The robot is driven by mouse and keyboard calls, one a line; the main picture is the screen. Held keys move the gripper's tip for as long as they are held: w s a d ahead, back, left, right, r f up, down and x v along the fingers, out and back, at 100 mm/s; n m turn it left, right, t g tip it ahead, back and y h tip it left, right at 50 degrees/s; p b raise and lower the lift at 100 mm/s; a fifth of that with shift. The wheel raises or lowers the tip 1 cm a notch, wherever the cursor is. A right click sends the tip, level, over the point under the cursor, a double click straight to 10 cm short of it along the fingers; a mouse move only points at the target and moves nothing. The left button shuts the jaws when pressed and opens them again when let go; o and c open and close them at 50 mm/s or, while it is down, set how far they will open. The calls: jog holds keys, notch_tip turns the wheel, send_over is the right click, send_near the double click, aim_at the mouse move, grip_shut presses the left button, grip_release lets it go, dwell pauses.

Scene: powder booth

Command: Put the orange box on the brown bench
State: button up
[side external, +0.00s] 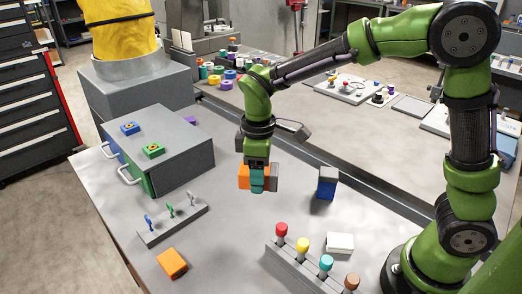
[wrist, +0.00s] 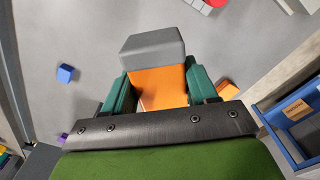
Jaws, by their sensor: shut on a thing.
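My gripper (side external: 257,182) is shut on an orange box with a grey end (side external: 243,176) and holds it above the grey table. In the wrist view, the held orange box (wrist: 160,88) sits between the teal fingers of my gripper (wrist: 158,92), its grey end facing away from the wrist. A second orange block (side external: 172,263) lies flat at the table's front left. I see no clearly brown bench; the near table (side external: 225,235) and the far bench (side external: 330,125) both look grey.
A grey cabinet (side external: 185,150) with blue and green drawers stands left. A blue box (side external: 327,184) stands right of my gripper. A rack with coloured knobs (side external: 300,268) and a white block (side external: 340,243) are in front. The table's middle is clear.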

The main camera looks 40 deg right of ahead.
aim_at(225, 252)
jog(key=d+r+m, duration=0.5)
jog(key=d+m, duration=0.3)
jog(key=d, duration=0.3)
jog(key=a+f+n, duration=0.2)
jog(key=a+n, duration=0.1)
jog(key=a, duration=0.1)
jog(key=a+f+n, duration=0.1)
jog(key=a+n, duration=0.2)
jog(key=a, duration=0.1)
jog(key=a+f+n, duration=0.2)
jog(key=a+n, duration=0.1)
jog(key=a, duration=0.1)
jog(key=shift+a+f, duration=0.3)
jog(key=shift+f, duration=0.05)
jog(key=a+f+n, duration=0.3)
jog(key=a+n, duration=0.7)
jog(key=n, duration=0.6)
jog(key=shift+s, duration=0.25)
notch_tip(225, 252, down, 10)
jog(key=shift+r, duration=0.15)
jog(key=shift+f, duration=0.2)
jog(key=o, duration=1.1)
